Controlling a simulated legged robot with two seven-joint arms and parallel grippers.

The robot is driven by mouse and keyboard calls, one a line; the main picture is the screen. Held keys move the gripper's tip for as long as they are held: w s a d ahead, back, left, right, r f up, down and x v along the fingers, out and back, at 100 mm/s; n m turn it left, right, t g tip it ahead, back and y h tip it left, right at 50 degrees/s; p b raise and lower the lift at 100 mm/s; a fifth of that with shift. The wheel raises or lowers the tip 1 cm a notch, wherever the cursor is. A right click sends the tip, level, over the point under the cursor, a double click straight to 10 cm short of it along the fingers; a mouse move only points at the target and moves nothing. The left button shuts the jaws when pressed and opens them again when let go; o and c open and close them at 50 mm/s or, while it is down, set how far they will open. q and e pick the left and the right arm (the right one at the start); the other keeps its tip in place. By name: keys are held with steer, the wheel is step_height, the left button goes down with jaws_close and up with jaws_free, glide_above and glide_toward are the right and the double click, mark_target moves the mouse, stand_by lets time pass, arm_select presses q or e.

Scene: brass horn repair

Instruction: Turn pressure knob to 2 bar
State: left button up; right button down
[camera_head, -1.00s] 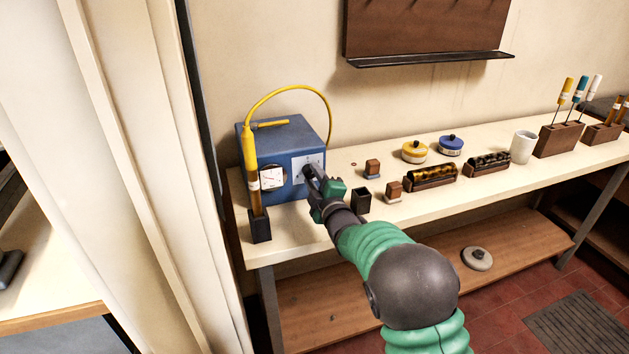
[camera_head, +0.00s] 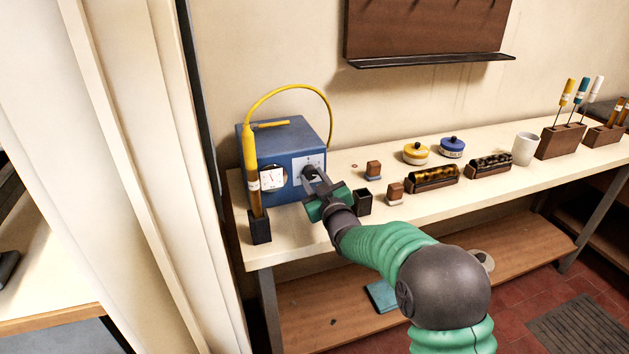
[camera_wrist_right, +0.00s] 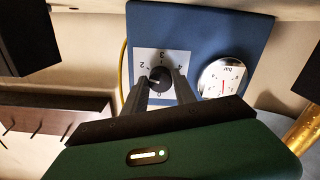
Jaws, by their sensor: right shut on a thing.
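The blue pressure unit (camera_head: 285,140) stands at the left end of the bench. Its dark pressure knob (camera_head: 311,173) sits on a white numbered plate (camera_head: 318,162); the knob also shows in the right wrist view (camera_wrist_right: 160,77), where the numbers appear upside down. The round white gauge (camera_head: 271,178) is beside it; in the right wrist view the gauge (camera_wrist_right: 222,80) shows a red needle, its exact reading too small to tell. My right gripper (camera_head: 314,181) is shut on the knob, one finger on each side. The knob's exact setting is unclear. My left gripper is out of view.
A yellow-handled torch (camera_head: 251,165) with a yellow hose stands in a dark holder left of the unit. A small dark cup (camera_head: 363,201) and brown blocks (camera_head: 395,192) are close right of my gripper.

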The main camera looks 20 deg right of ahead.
steer(key=shift+a+f+m, duration=0.1)
steer(key=shift+f+m, duration=0.1)
steer(key=shift+m, duration=1)
steer(key=shift+r, duration=0.1)
steer(key=c, duration=1)
jaws_free()
steer(key=shift+r, duration=0.1)
steer(key=s, duration=1.6)
steer(key=shift+s+d+p, duration=0.35)
steer(key=shift+p, duration=0.05)
